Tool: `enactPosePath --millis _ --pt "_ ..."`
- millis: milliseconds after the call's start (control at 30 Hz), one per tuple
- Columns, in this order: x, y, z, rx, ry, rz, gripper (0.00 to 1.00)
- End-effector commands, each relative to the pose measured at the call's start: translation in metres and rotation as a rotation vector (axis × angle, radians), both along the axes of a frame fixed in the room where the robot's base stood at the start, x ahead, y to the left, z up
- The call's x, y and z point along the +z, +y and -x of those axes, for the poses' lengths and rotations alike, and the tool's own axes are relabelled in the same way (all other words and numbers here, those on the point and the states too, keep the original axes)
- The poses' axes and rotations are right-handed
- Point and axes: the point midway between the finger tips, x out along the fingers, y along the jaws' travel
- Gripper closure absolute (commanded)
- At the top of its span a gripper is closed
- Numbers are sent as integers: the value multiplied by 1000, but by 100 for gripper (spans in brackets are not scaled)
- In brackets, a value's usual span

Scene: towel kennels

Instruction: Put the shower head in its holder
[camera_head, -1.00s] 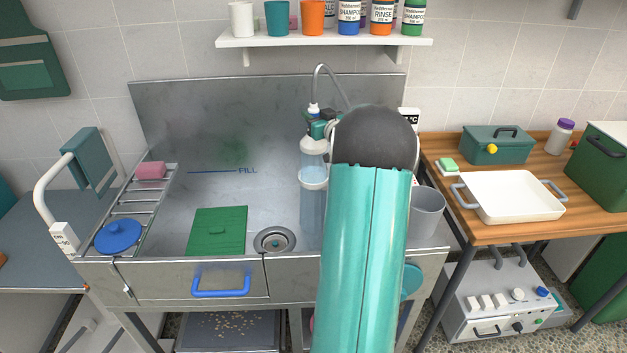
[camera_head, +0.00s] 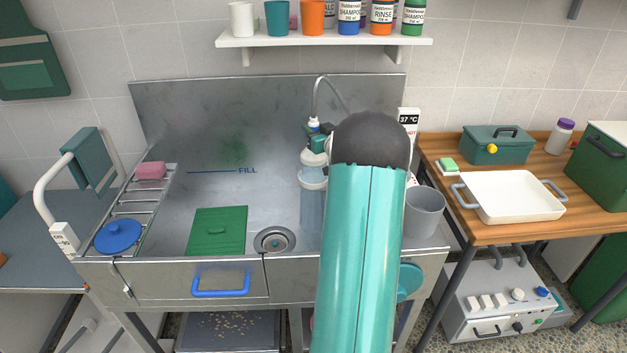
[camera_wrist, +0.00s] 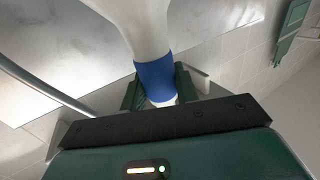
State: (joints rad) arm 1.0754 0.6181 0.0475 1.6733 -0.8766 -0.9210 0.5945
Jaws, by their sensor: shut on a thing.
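My gripper is shut on the shower head's white handle (camera_wrist: 145,25), at its blue band (camera_wrist: 155,78). The dark green fingers (camera_wrist: 157,88) lie on either side of the band in the wrist view. In the head view my arm's dark joint and teal link hide most of the gripper.
A pale translucent column (camera_head: 311,205) stands left of my arm; I cannot tell what it is. A temperature display (camera_head: 408,118) and grey bucket (camera_head: 424,212) are to the right. A shelf of bottles (camera_head: 325,42) hangs above. The tub's left half holds a green board (camera_head: 217,230).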

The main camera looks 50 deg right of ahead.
Motion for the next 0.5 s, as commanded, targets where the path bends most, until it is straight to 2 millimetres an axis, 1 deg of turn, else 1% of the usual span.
enactPosePath --millis 200,500 --pt "-15 0 0 0 -1 -1 100" --pt "-17 0 0 0 -2 1 100"
